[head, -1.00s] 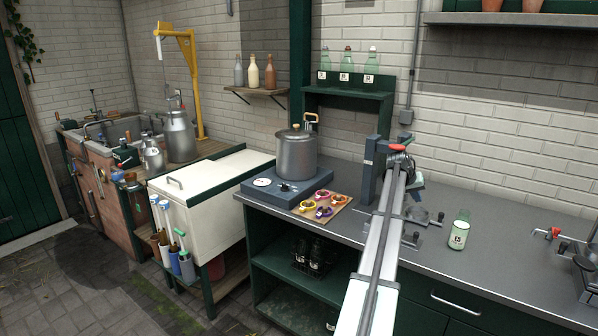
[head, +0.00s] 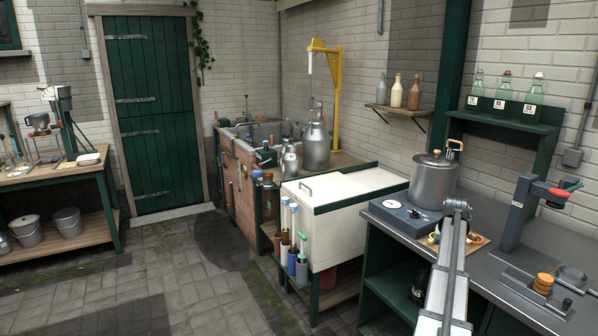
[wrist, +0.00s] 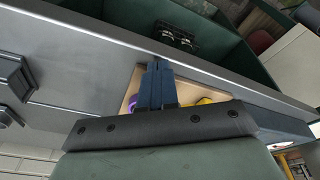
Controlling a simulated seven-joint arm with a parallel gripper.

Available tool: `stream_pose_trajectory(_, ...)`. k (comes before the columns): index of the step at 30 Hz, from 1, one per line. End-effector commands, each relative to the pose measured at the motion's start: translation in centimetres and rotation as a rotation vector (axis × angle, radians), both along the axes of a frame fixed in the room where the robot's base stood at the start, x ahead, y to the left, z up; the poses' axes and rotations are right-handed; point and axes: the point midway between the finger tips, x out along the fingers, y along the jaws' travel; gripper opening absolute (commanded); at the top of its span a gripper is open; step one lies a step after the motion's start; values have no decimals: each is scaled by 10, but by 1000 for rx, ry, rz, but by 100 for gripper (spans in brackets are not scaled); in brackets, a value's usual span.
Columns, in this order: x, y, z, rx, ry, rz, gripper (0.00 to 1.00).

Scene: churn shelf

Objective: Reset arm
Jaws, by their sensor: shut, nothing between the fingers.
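My arm reaches over the grey worktop (head: 500,270) from the lower right of the head view, its end beside the metal pot (head: 433,178). My gripper itself is hidden behind the arm there. In the wrist view my gripper (wrist: 158,68) has its two dark blue fingers together with nothing between them. They point across a wooden board (wrist: 130,88) at the worktop's front edge. A purple ring and a yellow ring show beside the fingers. I cannot tell how high the fingers are above the board.
A blue-grey upright stand with a red part (head: 557,192) and stacked orange discs (head: 543,283) are to the right. A white chest (head: 345,190) is left. Dark items (wrist: 177,37) sit on the shelf below.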

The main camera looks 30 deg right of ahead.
Motion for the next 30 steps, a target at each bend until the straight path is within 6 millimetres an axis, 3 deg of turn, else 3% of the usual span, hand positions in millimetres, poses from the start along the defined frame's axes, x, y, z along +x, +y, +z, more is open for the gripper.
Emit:
stream_pose_trajectory(2,18,27,-5,35,-14,35,0)
stream_pose_trajectory(8,45,76,-63,80,16,95,0)
stream_pose_trajectory(16,78,177,-162,154,81,209,0)
stream_pose_trajectory(23,86,272,-241,215,146,309,0)
stream_pose_trajectory(30,73,371,-312,270,222,414,0)
